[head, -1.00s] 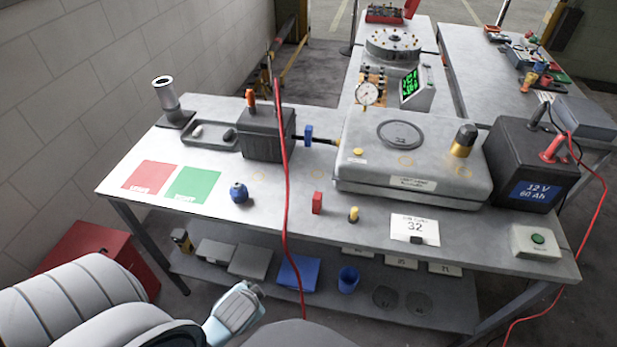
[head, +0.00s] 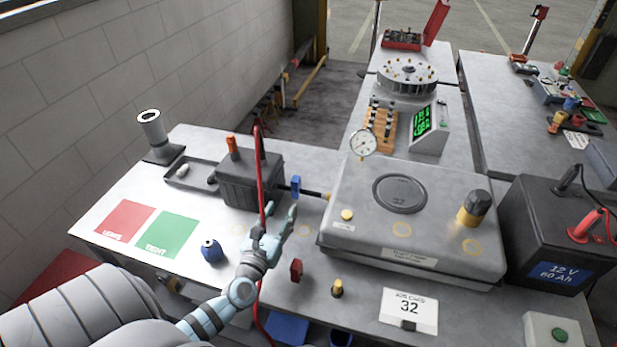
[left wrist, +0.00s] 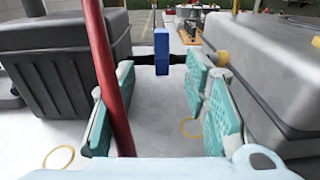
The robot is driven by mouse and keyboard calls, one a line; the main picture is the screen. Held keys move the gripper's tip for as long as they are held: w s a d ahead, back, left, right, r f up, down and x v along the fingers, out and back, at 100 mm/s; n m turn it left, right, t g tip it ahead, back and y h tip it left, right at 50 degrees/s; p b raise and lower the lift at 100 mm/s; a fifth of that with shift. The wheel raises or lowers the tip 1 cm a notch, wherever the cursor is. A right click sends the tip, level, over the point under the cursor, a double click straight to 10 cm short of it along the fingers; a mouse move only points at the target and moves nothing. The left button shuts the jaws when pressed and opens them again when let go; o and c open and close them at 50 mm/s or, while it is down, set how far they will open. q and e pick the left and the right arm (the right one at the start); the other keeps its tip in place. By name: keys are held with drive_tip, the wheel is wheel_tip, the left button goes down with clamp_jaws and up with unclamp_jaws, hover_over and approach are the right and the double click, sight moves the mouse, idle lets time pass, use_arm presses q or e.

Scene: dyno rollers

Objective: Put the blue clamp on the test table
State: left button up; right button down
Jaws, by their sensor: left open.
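The blue clamp (head: 296,186) sits upright on a dark shaft between the dark motor box and the large grey box on the test table (head: 190,290). In the left wrist view the blue clamp (left wrist: 161,52) shows ahead, seen through the gap between my fingers. My left gripper (head: 277,222) is open and empty of the clamp, a little nearer to me than it. In the left wrist view the left gripper (left wrist: 158,105) has a red cable (left wrist: 108,70) passing just beside its left finger; whether they touch I cannot tell. My right gripper is not in view.
A dark motor box (head: 250,182) stands left of the shaft, a large grey box (head: 405,215) right of it. Red and green squares lie at left.

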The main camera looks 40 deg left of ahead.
sight(294, 184)
use_arm(q)
drive_tip(key=x, duration=0.4)
drive_tip(key=b+x, duration=0.1)
drive_tip(key=x, duration=0.3)
drive_tip(key=b+x, duration=0.1)
drive_tip(key=x, duration=0.2)
drive_tip(key=shift+w+r, duration=0.35)
drive_tip(key=shift+w, duration=0.1)
drive_tip(key=shift+s+r, duration=0.1)
drive_tip(key=shift+r, duration=0.1)
drive_tip(key=shift+c, duration=0.8)
clamp_jaws()
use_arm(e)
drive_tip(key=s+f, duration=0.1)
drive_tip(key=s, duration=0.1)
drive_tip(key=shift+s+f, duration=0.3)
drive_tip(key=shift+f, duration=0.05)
